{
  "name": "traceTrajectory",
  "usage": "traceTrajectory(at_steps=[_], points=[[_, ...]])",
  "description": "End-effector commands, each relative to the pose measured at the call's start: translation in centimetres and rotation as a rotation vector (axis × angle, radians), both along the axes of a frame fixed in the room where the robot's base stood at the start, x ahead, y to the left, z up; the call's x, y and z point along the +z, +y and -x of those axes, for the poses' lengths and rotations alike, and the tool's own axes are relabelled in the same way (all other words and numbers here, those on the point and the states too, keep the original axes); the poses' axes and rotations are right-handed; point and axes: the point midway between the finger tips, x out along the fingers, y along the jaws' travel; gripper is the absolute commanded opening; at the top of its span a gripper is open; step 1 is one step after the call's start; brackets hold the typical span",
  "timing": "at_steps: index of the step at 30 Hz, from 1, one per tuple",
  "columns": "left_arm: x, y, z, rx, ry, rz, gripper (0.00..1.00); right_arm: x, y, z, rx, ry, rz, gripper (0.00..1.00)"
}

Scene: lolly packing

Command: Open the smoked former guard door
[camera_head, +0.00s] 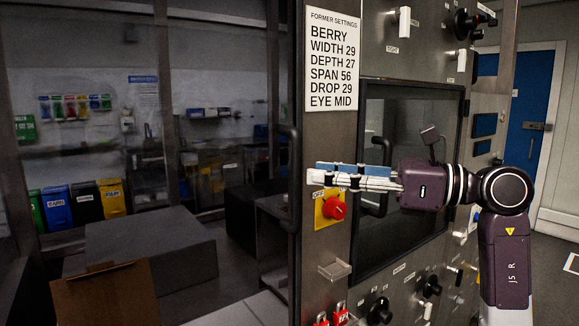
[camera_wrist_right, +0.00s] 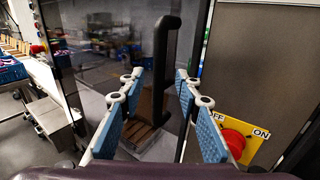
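The smoked door pane (camera_wrist_right: 105,60) fills the middle of the right wrist view, with a black vertical bar handle (camera_wrist_right: 165,70) along its right side. In the head view, the dark handle (camera_head: 290,160) shows left of the settings sign, with the dark see-through pane (camera_head: 225,110) left of it. My right gripper (camera_head: 322,178) comes in from the right, its tips just right of the handle. In the right wrist view my right gripper (camera_wrist_right: 155,92) is open and empty. The handle shows between its fingers; I cannot tell how far ahead. My left gripper is not in view.
A red knob (camera_head: 334,208) on a yellow OFF/ON plate sits just below my right gripper. The settings sign (camera_head: 332,60) is above. A black-framed dark window (camera_head: 415,120) with its own handle lies behind the gripper. A cardboard box (camera_head: 105,297) stands front left.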

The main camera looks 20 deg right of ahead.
Motion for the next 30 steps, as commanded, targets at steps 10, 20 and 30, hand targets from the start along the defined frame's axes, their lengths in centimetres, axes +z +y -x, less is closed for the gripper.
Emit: traceTrajectory(at_steps=[10,20,30], points=[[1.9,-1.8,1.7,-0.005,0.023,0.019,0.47,0.2,4.0,-2.9,0.004,0.001,-0.003,0.31],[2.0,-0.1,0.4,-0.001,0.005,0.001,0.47,0.0,4.4,-3.2,0.001,0.001,-0.002,0.31],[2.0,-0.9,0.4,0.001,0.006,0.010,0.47,0.0,4.4,-3.2,0.001,0.001,-0.002,0.00]])
